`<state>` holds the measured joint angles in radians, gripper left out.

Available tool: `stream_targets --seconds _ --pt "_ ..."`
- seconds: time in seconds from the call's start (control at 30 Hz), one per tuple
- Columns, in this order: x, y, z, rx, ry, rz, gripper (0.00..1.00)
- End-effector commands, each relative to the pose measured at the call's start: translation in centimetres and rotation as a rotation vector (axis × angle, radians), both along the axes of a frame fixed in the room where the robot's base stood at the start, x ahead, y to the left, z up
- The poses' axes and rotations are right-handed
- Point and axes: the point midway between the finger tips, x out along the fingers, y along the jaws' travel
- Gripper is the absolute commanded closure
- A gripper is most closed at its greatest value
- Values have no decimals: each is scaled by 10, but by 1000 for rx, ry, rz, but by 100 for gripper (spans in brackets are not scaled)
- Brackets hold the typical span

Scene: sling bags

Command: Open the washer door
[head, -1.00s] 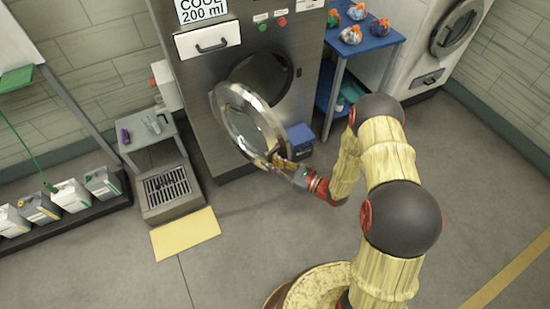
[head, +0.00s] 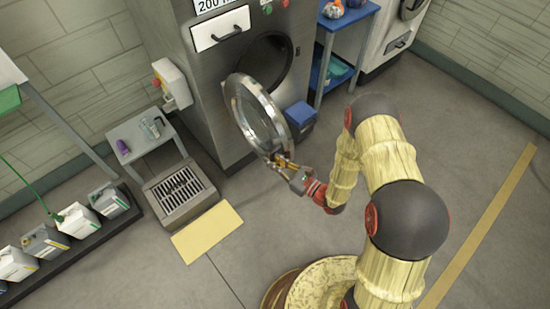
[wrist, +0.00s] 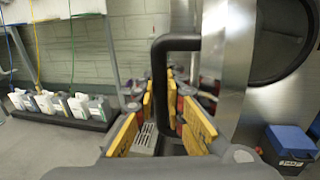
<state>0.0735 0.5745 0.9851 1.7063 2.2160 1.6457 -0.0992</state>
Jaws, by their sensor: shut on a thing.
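The washer (head: 185,60) is a grey metal machine with a dark round opening (head: 268,62). Its round door (head: 274,108), a shiny metal ring with glass, stands swung well out from the front in the head view. In the wrist view the door edge (wrist: 232,70) is an upright metal band, right of the fingers. My gripper (head: 281,163) is at the door's lower, near edge. In the wrist view its yellow-padded fingers (wrist: 163,108) are on either side of the black bar handle (wrist: 162,70), shut on it. The exact contact is partly hidden.
A blue box (head: 300,115) stands on the floor right of the door. A small grey table (head: 150,138), a floor drain (head: 178,192) and a yellow mat (head: 207,232) lie to the left. Several jugs (head: 75,220) line the left wall. The floor in front is mostly clear.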

Motion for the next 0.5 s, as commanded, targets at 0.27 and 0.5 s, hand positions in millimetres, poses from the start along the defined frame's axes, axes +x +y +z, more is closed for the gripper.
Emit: stream_targets --seconds 0.27,0.5 --pt "-2 2 -2 0 5 1 100" --pt "-2 2 -2 0 5 1 88"
